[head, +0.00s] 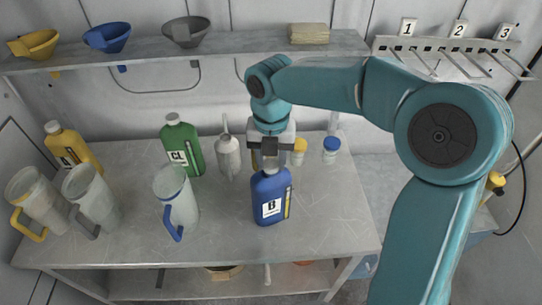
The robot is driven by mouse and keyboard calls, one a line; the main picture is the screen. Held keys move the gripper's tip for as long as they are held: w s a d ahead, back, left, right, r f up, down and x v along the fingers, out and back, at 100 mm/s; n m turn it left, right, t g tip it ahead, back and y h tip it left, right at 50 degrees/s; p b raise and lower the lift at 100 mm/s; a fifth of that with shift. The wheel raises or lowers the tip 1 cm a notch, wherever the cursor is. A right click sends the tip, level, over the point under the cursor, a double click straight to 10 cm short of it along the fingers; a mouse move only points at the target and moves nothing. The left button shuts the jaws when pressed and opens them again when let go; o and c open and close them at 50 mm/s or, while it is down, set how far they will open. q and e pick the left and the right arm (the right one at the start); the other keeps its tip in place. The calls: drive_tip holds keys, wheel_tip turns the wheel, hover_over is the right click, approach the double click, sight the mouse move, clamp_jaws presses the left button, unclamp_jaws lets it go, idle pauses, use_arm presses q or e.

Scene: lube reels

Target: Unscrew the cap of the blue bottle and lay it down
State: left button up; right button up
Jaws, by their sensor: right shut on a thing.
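The blue bottle (271,197), with a white label marked B, stands upright on the grey bench (322,215), right of the middle. My right gripper (269,160) points down over the bottle's top from above and is shut at its neck, on the cap. The cap is hidden by the gripper, so I cannot see whether it is loose. My left gripper is not in view.
Left of the bottle stand a jug with a blue handle (176,198), a green bottle (181,146), a grey oil can (228,158), more jugs and a yellow bottle (73,150). Two small jars, one blue-lidded (331,150), stand behind right. The bench's front right is clear.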

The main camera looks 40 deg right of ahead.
drive_tip(key=shift+r+n+p, duration=0.15)
drive_tip(key=shift+n+p, duration=0.35)
drive_tip(key=shift+n, duration=0.5)
drive_tip(key=n, duration=0.3)
drive_tip(key=shift+f, duration=0.2)
drive_tip(key=o, duration=1.4)
